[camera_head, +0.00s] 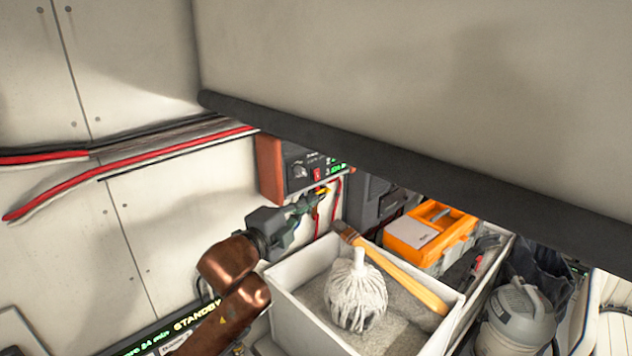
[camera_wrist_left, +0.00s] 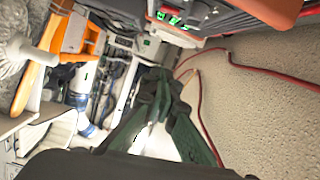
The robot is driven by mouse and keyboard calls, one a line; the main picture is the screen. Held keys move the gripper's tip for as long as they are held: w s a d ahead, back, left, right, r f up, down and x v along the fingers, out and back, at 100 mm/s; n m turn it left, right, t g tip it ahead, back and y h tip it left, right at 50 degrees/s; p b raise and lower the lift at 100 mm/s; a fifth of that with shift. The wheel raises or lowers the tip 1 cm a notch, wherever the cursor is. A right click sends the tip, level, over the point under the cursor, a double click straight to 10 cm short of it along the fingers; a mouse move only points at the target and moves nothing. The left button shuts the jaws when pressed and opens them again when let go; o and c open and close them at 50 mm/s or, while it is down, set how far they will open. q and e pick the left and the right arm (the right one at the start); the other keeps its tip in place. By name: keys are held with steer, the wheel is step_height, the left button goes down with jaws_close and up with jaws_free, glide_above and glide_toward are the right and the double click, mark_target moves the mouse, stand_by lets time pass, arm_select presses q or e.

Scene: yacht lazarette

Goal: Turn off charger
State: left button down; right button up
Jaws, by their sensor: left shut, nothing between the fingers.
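The charger (camera_head: 298,166) is an orange-sided box with a dark front, fixed to the wall at mid-picture in the head view. Its front carries a knob, a red switch (camera_head: 317,174) and green lit readouts. In the left wrist view the charger (camera_wrist_left: 215,18) shows at the top edge, cut off. My left gripper (camera_head: 318,197) is shut and empty, with its fingertips just below the charger's front, close to the cables. Whether the tips touch anything is unclear. The left gripper (camera_wrist_left: 158,85) also fills the middle of the wrist view. My right gripper is not in view.
A white bin (camera_head: 300,309) with a mop head (camera_head: 357,292) and wooden-handled brush (camera_head: 400,272) stands below. An orange toolbox (camera_head: 428,232) lies behind it. A large overhead panel (camera_head: 420,90) with a dark edge covers the upper right. Red cables (camera_head: 337,200) hang under the charger.

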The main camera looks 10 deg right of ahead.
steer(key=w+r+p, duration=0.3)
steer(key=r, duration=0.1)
arm_select(q)
steer(key=w+d, duration=0.1)
steer(key=w, duration=0.3)
steer(key=w+d+f+p, duration=0.1)
steer(key=w+d, duration=0.1)
steer(key=w, duration=0.3)
steer(key=w+d+f+p, duration=0.1)
steer(key=w, duration=0.4)
steer(key=shift+d+f, duration=0.15)
steer(key=shift+d, duration=0.05)
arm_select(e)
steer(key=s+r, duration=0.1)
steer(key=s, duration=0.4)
arm_select(q)
steer(key=s+a+b, duration=0.3)
steer(key=s+a, duration=0.1)
steer(key=s, duration=0.7)
steer(key=shift+a+f+b, duration=0.3)
steer(key=shift+b, duration=0.1)
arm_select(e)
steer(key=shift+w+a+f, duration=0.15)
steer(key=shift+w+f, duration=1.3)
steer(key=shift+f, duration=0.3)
